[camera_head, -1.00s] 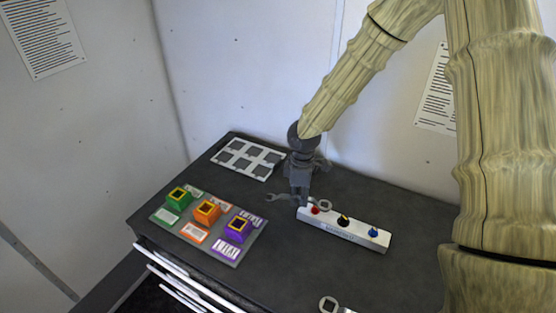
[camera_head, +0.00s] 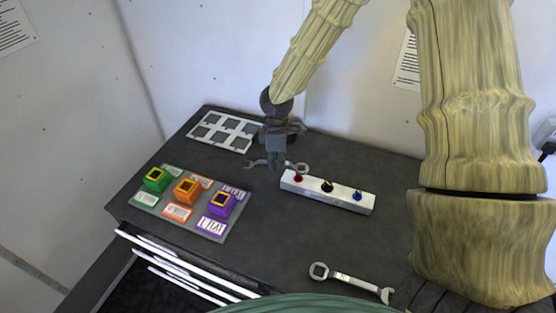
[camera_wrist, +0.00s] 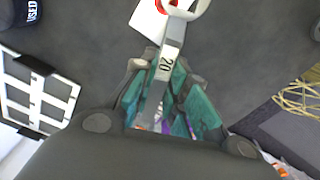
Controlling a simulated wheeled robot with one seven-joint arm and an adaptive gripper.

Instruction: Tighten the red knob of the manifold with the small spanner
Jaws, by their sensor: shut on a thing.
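My gripper (camera_head: 275,165) is shut on a spanner (camera_head: 254,163), held level beside the left end of the white manifold (camera_head: 318,195). In the wrist view the spanner (camera_wrist: 168,58) is marked 20 and lies between the fingers (camera_wrist: 165,85). Its ring end points to the manifold. The red knob (camera_head: 298,178) is the leftmost of three knobs, before black and blue. The ring shows right at the red knob in both views; I cannot tell whether it is around it or above it.
A second, larger-looking spanner (camera_head: 350,281) lies at the table's front. A panel (camera_head: 236,222) with green, orange and purple blocks is at the left. A white frame with dark squares (camera_head: 205,139) lies at the back left. The dark table (camera_head: 270,235) between is clear.

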